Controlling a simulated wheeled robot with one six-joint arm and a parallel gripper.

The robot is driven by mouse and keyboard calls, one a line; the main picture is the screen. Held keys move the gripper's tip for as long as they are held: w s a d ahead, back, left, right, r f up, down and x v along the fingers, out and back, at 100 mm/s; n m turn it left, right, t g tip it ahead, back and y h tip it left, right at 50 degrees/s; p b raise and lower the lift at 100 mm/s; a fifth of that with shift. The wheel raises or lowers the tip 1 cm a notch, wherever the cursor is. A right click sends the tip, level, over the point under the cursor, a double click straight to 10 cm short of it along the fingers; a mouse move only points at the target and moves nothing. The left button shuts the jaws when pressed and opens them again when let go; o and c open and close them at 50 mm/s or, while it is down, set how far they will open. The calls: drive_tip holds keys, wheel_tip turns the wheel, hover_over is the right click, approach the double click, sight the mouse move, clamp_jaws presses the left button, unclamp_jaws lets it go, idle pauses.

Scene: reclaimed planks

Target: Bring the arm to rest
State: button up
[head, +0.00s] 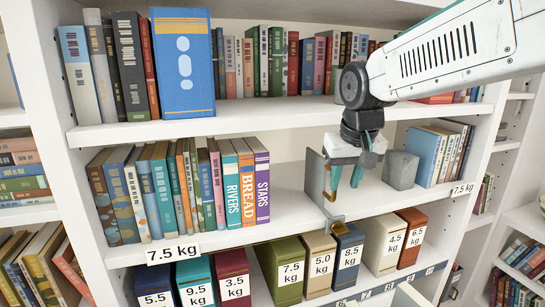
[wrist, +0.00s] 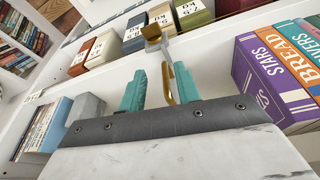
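My gripper (head: 347,182) hangs over the middle shelf (head: 290,215), its teal fingers pointing down. The wrist view shows the two fingers (wrist: 160,88) apart, so it is open. A grey upright plate with a brass edge, like a bookend (head: 315,182), stands just left of the fingers in the head view. Its brass strip (wrist: 164,62) appears between the fingers in the wrist view, with no visible grip on it. A brass piece (head: 336,222) sits at the shelf's front edge below. My arm reaches in from the upper right.
Books, ending with Rivers (head: 231,185), Bread (head: 246,182) and Stars (head: 262,180), stand left on the middle shelf. A grey block (head: 400,170) and more books (head: 440,150) stand right. Weight-labelled boxes (head: 280,270) fill the shelf below. The top shelf (head: 230,118) crosses close to my wrist.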

drive_tip(key=s+d+f, duration=0.2)
drive_tip(key=s, duration=0.6)
drive_tip(key=s+d+f+g, duration=0.1)
drive_tip(key=s+d+f, duration=0.1)
drive_tip(key=s, duration=0.7)
drive_tip(key=s+d+f+m+g, duration=0.1)
drive_tip(key=s+d+f, duration=0.1)
drive_tip(key=s, duration=0.7)
drive_tip(key=shift+s+d, duration=0.25)
drive_tip(key=shift+d, duration=0.25)
